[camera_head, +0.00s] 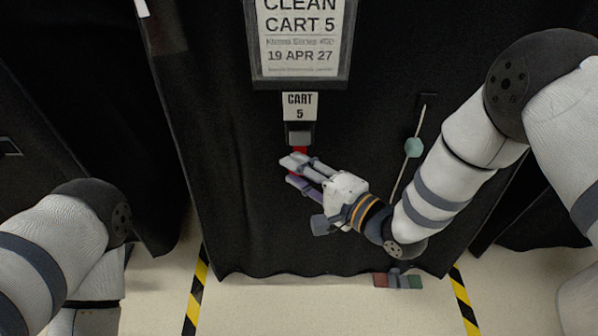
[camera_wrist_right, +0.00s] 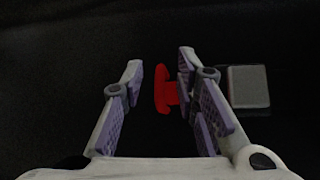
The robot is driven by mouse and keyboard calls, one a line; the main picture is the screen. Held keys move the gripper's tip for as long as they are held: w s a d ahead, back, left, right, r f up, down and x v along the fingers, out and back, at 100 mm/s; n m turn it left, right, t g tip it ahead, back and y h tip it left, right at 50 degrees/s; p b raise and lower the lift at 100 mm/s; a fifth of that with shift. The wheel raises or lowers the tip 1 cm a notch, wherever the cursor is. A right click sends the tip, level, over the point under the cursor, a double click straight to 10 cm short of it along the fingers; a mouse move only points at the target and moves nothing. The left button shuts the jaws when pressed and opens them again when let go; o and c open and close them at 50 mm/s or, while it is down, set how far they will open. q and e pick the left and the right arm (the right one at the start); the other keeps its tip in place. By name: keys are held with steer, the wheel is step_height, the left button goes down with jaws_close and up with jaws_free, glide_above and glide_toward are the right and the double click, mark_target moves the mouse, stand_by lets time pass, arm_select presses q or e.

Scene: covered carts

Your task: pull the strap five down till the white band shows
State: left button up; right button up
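The red strap (camera_head: 301,151) hangs from a grey housing (camera_head: 300,134) under the "CART 5" label (camera_head: 300,106) on the black cover. In the right wrist view the red pull (camera_wrist_right: 165,90) has a wide end and a short stem towards the grey housing (camera_wrist_right: 248,87). My right gripper (camera_head: 288,171) is at the strap, fingers apart; in the wrist view its fingers (camera_wrist_right: 158,82) stand on either side of the red pull, with gaps visible. No white band is visible. My left arm shows at lower left; its gripper is out of view.
A framed "CLEAN CART 5" sign (camera_head: 300,40) hangs above. To the right, a cord with a pale teal ball (camera_head: 414,147) hangs from a dark slot. A small red and green piece (camera_head: 398,280) is at the cover's bottom edge. Striped tape (camera_head: 197,290) marks the floor.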

jaws_close()
arm_select(q)
step_height(320, 180, down, 6)
steer(key=s+g+b, duration=0.1)
steer(key=s+b, duration=0.1)
steer(key=b, duration=0.4)
steer(key=shift+s+r+b, duration=0.25)
steer(key=shift+s+b, duration=0.05)
steer(key=shift+b, duration=0.05)
arm_select(e)
step_height(320, 180, down, 11)
steer(key=shift+s+r, duration=0.1)
jaws_free()
steer(key=v, duration=1.2)
